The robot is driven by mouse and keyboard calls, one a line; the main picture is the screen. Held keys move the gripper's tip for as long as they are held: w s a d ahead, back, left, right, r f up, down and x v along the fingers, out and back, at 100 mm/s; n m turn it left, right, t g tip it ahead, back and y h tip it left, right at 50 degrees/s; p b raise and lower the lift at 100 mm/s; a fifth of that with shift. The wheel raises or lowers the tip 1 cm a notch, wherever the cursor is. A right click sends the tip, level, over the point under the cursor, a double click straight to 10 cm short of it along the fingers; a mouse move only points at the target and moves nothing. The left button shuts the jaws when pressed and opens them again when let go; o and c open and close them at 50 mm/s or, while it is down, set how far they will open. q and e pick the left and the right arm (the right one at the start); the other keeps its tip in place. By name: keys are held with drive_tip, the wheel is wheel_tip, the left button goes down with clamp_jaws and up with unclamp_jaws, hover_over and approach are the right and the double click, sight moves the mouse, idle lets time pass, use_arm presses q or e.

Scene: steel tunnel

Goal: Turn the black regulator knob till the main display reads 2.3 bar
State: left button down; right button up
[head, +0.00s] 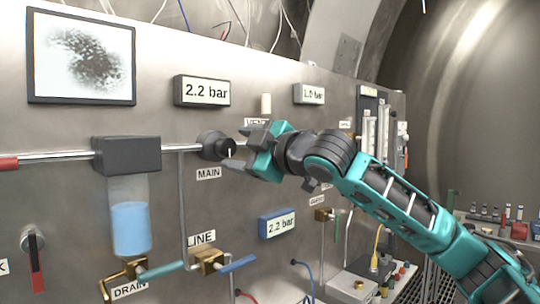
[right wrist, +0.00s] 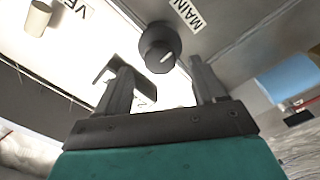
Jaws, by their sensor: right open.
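The black regulator knob (head: 214,146) sticks out of the steel panel above the MAIN label (head: 208,173). It has a white mark on its face and also shows in the right wrist view (right wrist: 158,46). The display (head: 202,91) above it reads 2.2 bar. My right gripper (head: 241,148) is open, just right of the knob in the head view. In the right wrist view the knob lies beyond the fingertips, roughly between their lines, with nothing held. Whether a finger touches it cannot be told. My left gripper is not in view.
A blue-framed display (head: 277,224) also reads 2.2 bar; a grey display (head: 309,94) is hard to read. A white cylinder (head: 266,104) stands out near the VENT label. A pipe, a blue-filled vessel (head: 131,226) and the brass LINE valve (head: 208,262) are near the knob.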

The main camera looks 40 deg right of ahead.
drive_tip(key=s+b, duration=0.5)
drive_tip(key=s, duration=0.5)
drive_tip(key=shift+d+b, duration=0.3)
drive_tip(key=shift+d, duration=0.05)
